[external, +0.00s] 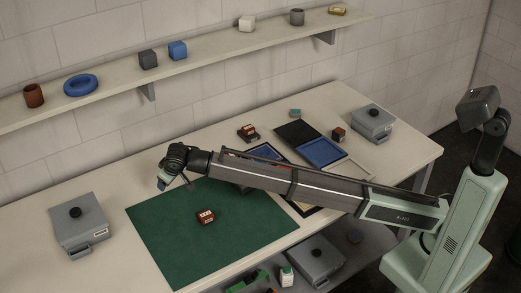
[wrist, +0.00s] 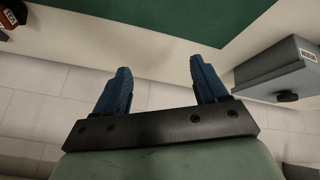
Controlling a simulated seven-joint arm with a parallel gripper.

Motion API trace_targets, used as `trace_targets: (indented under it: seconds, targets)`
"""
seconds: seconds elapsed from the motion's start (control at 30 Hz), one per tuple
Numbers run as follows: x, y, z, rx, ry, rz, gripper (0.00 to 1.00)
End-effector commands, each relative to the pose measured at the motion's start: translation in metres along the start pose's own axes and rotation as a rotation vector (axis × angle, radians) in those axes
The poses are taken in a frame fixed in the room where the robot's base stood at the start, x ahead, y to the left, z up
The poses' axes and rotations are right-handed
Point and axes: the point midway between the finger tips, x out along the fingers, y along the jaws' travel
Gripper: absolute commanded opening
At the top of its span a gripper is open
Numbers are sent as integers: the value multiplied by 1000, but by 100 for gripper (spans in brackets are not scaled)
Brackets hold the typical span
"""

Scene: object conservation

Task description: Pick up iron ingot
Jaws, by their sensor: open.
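My gripper (external: 164,184) is open and empty above the back left part of the green mat. Its two blue fingers stand apart in the wrist view (wrist: 160,68), with nothing between them. No object is plainly recognisable as an iron ingot. A small red-brown block with pale marks on top (external: 206,216) lies on the mat, to the right of and nearer the camera than my gripper. A red-brown and dark piece with a white label (wrist: 8,20) shows at the upper left edge of the wrist view, partly cut off.
Grey lidded boxes stand at the table's left (external: 80,226) and back right (external: 373,122). The green mat (external: 165,250) is otherwise mostly bare. Dark and blue trays (external: 322,152) and small blocks (external: 248,133) lie behind my arm. A wall shelf (external: 210,58) holds cubes, cylinders and a blue ring.

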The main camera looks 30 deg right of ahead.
Motion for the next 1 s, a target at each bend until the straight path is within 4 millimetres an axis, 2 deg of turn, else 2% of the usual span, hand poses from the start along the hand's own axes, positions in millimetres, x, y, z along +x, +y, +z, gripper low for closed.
trace_targets:
  seconds: [0.03, 0.2, 0.5, 0.6, 0.7, 0.8, 0.9, 1.0]
  targets:
    - [7, 31, -3, 40, -42, 0, 72]
    - [24, 116, -4, 158, -181, -19, 72]
    - [32, 258, 9, 343, -405, -77, 72]
    - [30, 296, 15, 389, -464, -99, 72]
    - [28, 324, 20, 424, -508, -119, 72]
    - [26, 342, 24, 445, -537, -132, 72]
    - [25, 351, 27, 456, -551, -139, 72]
    - [27, 352, 29, 458, -557, -142, 72]
